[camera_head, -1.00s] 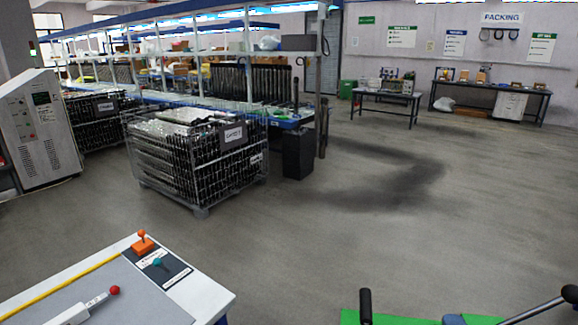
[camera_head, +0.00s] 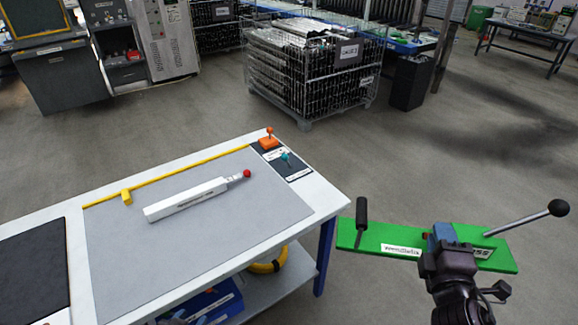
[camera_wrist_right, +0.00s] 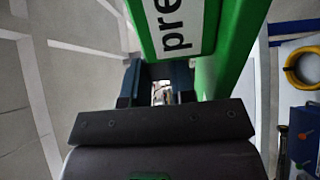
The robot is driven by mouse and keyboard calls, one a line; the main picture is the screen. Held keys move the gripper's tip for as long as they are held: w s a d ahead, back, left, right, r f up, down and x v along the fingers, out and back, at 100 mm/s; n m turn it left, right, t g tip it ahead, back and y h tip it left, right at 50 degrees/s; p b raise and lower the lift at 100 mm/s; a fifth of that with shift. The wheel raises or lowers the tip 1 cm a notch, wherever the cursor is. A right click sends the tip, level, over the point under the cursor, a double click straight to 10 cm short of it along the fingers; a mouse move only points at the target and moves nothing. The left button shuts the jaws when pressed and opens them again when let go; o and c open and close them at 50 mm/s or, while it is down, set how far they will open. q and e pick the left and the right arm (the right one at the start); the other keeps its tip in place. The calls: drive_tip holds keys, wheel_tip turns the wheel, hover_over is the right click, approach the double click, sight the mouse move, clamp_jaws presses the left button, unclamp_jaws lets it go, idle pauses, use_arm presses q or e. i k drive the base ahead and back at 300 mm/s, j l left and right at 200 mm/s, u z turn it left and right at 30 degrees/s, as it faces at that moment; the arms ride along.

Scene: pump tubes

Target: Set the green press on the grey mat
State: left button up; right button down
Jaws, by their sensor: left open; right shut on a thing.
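The green press (camera_head: 385,238) is a long flat green plate with labels, a black upright handle at its left end and a metal lever with a black ball at its right. My right gripper (camera_head: 443,240) is shut on it near the middle and holds it in the air to the right of the table. The right wrist view shows the press's green body (camera_wrist_right: 228,45) close up between the jaws. The grey mat (camera_head: 150,265) lies on the white table, left of the press and apart from it. My left gripper is not clearly visible.
A white bar with a red ball (camera_head: 190,199) lies across the mat. A yellow strip (camera_head: 175,174) runs along its back edge. An orange-knobbed part (camera_head: 268,142) and a teal-knobbed part (camera_head: 286,158) stand at the back right corner. The mat's front is clear.

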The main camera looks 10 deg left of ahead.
sight(207, 236)
drive_tip(key=k+j+u, duration=0.15)
drive_tip(key=j+u, duration=0.3)
drive_tip(key=j, duration=0.15)
drive_tip(key=j+u, duration=0.4)
drive_tip(key=j, duration=0.25)
